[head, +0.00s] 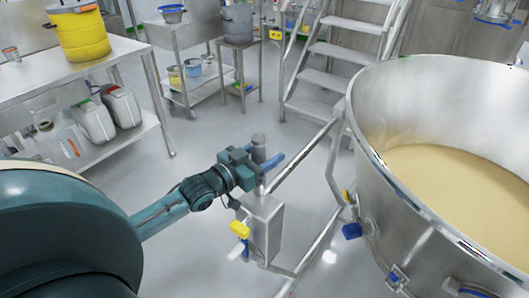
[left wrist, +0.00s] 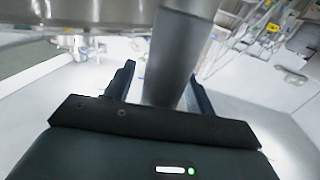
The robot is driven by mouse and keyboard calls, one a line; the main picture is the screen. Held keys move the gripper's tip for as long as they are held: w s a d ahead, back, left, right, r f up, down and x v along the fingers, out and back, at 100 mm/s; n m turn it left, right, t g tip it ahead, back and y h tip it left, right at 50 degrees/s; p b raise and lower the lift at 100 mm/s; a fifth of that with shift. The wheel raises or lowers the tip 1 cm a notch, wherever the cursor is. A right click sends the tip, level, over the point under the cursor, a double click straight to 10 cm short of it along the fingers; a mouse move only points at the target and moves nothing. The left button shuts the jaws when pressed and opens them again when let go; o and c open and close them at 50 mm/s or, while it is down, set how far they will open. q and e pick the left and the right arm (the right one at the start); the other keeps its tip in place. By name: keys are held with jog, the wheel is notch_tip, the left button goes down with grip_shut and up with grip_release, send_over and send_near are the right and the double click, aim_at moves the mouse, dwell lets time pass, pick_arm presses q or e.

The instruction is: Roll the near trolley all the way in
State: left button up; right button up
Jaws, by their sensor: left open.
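The near trolley is a steel frame carrying a large round steel bowl (head: 365,125) of pale powder at the right. Contact with the right finger is unclear. The trolley's wheels are hidden. My right gripper is out of view.
Steel steps (head: 327,75) stand behind the trolley. A steel bench (head: 35,85) with a yellow tub (head: 82,38) and white canisters below is at the left. A small steel cart (head: 180,45) stands at the back. The grey floor between bench and trolley is clear.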

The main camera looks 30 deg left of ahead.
pick_arm(q)
jog(key=shift+c, duration=0.4)
grip_shut()
